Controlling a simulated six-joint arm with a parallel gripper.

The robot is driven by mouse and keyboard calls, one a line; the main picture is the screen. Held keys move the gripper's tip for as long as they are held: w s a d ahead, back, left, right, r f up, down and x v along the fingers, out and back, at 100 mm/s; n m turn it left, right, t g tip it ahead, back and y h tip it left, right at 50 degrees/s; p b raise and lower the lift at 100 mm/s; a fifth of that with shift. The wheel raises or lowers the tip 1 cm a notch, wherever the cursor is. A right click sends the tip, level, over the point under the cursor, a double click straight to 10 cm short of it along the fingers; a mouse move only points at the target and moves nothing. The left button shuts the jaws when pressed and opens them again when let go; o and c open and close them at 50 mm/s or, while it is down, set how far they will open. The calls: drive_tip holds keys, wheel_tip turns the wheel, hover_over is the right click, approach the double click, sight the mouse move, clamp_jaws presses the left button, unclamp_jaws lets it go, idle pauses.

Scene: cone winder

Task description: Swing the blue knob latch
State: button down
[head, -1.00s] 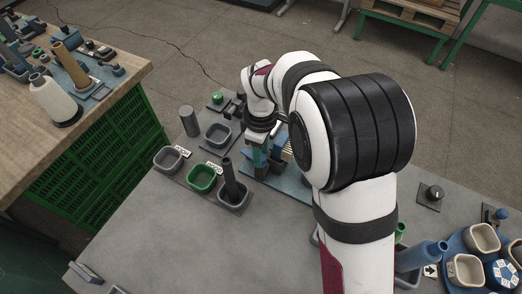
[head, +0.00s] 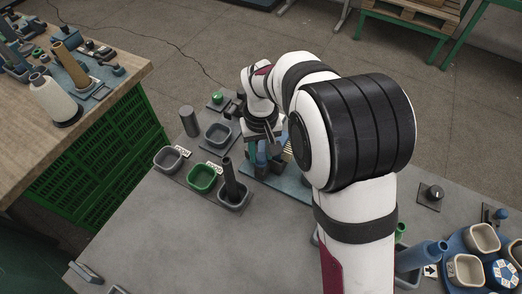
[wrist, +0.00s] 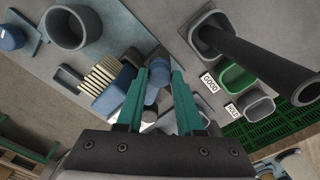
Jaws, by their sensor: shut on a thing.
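My gripper (wrist: 163,75) has its two teal fingers shut on the blue knob (wrist: 157,73), whose rounded blue top shows between the fingertips in the wrist view. The knob stands by a blue block (wrist: 118,86) on the blue-grey machine base. In the head view my gripper (head: 262,150) is low over that base (head: 291,184), and my arm hides much of the machine. The latch's lower part and pivot are hidden by the fingers.
Beside the machine are a grey bin (head: 168,159), a green bin (head: 202,178) and a grey bin with a dark upright tube (head: 230,180). A row of pale slats (wrist: 99,75) is close to the fingers.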

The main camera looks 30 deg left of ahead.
sight(261, 156)
drive_tip(key=m, duration=0.4)
drive_tip(key=shift+m, duration=0.7)
drive_tip(key=c, duration=0.5)
unclamp_jaws()
drive_tip(key=shift+c, duration=0.2)
wheel_tip(261, 156, up, 16)
drive_tip(key=shift+f, duration=0.1)
